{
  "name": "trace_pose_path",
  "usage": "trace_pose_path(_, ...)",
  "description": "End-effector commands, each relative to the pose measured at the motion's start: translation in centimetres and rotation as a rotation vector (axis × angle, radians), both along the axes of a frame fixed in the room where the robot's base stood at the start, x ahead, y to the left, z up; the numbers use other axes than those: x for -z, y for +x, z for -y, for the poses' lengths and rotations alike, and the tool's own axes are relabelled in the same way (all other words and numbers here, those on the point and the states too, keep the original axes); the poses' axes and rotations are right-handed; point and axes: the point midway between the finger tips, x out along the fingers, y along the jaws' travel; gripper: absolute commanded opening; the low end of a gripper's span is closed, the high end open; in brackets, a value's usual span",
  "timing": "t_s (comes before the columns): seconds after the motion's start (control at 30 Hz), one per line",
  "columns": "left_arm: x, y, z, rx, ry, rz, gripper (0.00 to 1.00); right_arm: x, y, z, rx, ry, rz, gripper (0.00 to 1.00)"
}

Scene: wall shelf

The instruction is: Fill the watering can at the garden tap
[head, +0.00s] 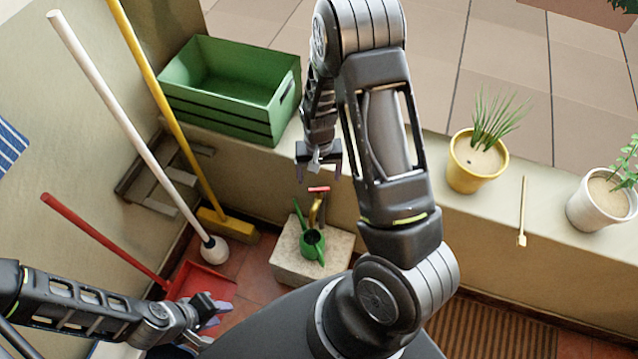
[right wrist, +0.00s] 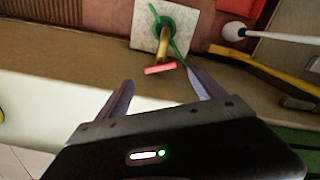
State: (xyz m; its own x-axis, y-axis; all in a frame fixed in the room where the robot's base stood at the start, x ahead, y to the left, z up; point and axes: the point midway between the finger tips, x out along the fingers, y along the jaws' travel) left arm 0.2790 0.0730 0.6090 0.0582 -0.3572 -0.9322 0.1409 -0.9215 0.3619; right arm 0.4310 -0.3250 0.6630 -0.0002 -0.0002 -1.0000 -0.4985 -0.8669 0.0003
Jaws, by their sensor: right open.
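The green watering can (head: 313,246) stands on a pale stone block (head: 290,268) beneath the brass garden tap (head: 317,208). The tap has a red handle (head: 319,189) on top. My right gripper (head: 318,174) is open and empty, just above the handle in the head view. In the right wrist view the red handle (right wrist: 160,69) shows just ahead of the gap between its fingertips (right wrist: 160,82), apart from them. The can (right wrist: 166,25) is partly hidden by the tap (right wrist: 162,46) there. My left gripper (head: 218,313) is empty at the lower left, its fingers apart.
A green crate (head: 255,112) sits on the wall ledge, with a yellow pot (head: 473,172) and a white pot (head: 597,208) further right. A white-handled plunger (head: 140,140), a yellow broom (head: 170,100) and a red dustpan (head: 203,284) stand at left. My left gripper is near the dustpan.

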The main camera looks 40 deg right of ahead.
Motion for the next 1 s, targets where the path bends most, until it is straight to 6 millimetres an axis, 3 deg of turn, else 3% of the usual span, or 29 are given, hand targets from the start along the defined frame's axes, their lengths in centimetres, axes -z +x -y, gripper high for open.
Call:
trace_pose_path(0.3, 0.0, 0.0, 0.0, 0.0, 0.0, 0.0, 0.33, 4.7, -0.1, 0.0, 0.0, 0.0, -0.001, 0.78)
trace_pose_path(0.67, 0.0, 0.0, 0.0, 0.0, 0.0, 0.0, 0.33, 5.3, 0.0, 0.0, 0.0, 0.0, 0.0, 0.78)
trace_pose_path(1.0, 0.0, 0.0, 0.0, 0.0, 0.0, 0.0, 0.33, 5.3, 0.0, 0.0, 0.0, 0.0, 0.0, 0.51)
